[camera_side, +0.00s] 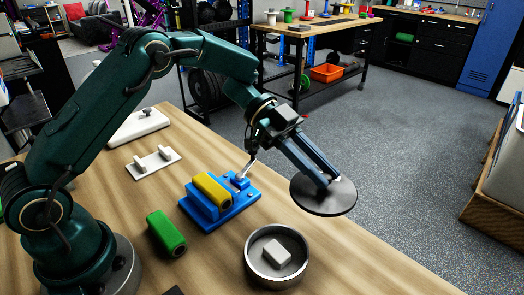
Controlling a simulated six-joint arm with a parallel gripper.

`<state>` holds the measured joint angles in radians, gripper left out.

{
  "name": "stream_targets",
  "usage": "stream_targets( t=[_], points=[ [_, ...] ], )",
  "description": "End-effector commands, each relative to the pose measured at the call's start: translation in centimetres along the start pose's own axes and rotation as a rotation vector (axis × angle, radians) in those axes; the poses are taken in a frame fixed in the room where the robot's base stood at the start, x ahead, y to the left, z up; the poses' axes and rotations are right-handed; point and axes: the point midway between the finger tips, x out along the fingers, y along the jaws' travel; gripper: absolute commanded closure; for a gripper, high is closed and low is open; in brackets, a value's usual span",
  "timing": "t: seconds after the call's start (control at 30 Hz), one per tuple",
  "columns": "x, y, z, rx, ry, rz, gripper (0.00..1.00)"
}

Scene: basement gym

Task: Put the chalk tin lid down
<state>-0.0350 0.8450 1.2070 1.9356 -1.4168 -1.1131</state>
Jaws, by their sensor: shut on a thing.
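My gripper (322,182) is shut on the chalk tin lid (335,202), a dark grey round disc. It holds the lid up near the table's right edge, with the disc nearly level. The fingertips meet the top of the lid near its middle. The chalk tin (251,264), a round grey open tin, stands on the table below and to the left of the lid in the picture. A white block of chalk (277,252) lies inside it. I cannot tell the exact height of the lid above the table.
A blue fixture (222,213) holding a yellow block (212,188) stands left of the lid. A green block (166,233) lies nearer my base. A white plate with two pegs (153,162) and a white board (140,126) lie farther back. Bare wood (345,262) is right of the tin.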

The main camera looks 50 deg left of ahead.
Motion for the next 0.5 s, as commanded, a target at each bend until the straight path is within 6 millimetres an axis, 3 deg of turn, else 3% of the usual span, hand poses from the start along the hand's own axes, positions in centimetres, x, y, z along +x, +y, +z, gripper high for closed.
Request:
stream_targets(
  t=[0.5],
  points=[
    [11.3, 1.9, 2.0, 0.001, -0.002, 0.01, 1.0]
  ],
)
